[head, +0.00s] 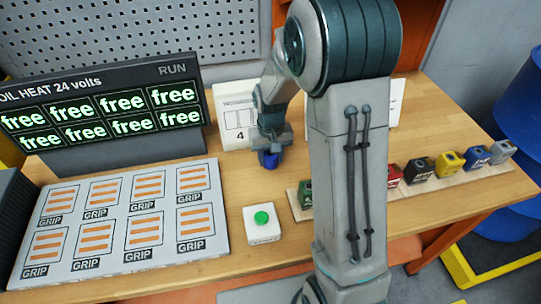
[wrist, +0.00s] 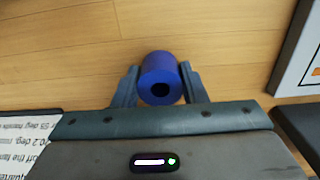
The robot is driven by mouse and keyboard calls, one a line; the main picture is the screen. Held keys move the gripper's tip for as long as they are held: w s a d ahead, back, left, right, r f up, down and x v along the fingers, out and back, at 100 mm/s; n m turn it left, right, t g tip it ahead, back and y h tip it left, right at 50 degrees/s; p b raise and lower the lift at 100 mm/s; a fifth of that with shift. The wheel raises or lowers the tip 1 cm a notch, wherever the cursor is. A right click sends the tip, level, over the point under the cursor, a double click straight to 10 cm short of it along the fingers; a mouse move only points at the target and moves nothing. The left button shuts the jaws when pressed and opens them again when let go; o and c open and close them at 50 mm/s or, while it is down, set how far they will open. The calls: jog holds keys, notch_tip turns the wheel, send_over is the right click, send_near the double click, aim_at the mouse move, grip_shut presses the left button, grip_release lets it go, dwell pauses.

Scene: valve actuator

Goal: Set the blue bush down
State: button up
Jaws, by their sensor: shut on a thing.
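The blue bush (wrist: 160,72) is a short cylinder with a dark hole in its end. My gripper (wrist: 160,88) is shut on it, with one finger on each side. In the head view, the bush (head: 270,160) shows below my gripper (head: 270,148), over the wooden table between the display and my arm. I cannot tell whether the bush touches the wood or hangs just above it.
A board with orange-striped GRIP pads (head: 130,222) lies at left. A white box with a green button (head: 262,222) stands in front. A display (head: 105,110) reads free. White cards (head: 236,115) stand behind. Several coloured blocks (head: 448,162) sit on a strip at right.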

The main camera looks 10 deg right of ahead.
jog(key=shift+f, duration=0.2)
jog(key=shift+f, duration=0.25)
jog(key=o, duration=1)
jog(key=shift+r, duration=0.1)
jog(key=shift+o, duration=0.2)
